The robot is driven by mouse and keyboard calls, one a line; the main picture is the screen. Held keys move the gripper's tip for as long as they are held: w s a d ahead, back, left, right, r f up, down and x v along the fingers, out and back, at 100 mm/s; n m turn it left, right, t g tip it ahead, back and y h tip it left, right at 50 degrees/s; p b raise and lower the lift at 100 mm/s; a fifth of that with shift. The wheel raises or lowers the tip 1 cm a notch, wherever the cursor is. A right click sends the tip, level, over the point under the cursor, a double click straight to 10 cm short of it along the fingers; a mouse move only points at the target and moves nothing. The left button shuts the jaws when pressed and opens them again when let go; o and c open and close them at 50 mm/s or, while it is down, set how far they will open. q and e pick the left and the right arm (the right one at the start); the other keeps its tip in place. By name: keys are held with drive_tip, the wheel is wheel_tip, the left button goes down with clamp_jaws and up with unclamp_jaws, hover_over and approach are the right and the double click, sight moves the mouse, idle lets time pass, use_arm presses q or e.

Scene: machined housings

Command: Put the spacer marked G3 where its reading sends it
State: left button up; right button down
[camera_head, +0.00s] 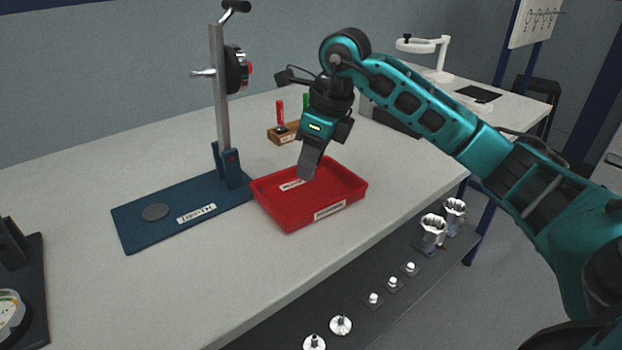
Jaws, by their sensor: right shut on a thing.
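My right gripper (307,172) reaches down into the red tray (346,206), its fingers pointing down near the tray's back middle. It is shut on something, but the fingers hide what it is. No G3 marking can be read anywhere. The tray has a white label on its front wall and another light label inside; both are too small to read. A blue-based measuring stand (128,235) with a tall post and a dark dial (237,68) stands left of the tray. A flat grey disc (155,212) is on its base. My left gripper is out of view.
A wooden block (284,137) with red and green handled tools stands behind the tray. A dark fixture with a dial (10,309) is at the lower left edge. Several metal parts (433,231) stand on a lower shelf (345,323).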

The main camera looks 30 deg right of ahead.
drive_tip(key=shift+f+b, duration=0.3)
drive_tip(key=shift+f, duration=1.65)
drive_tip(key=shift+f, duration=0.1)
drive_tip(key=c, duration=0.8)
unclamp_jaws()
drive_tip(key=shift+r, duration=0.45)
drive_tip(key=p+v, duration=0.2)
drive_tip(key=v, duration=0.9)
drive_tip(key=shift+r, duration=0.2)
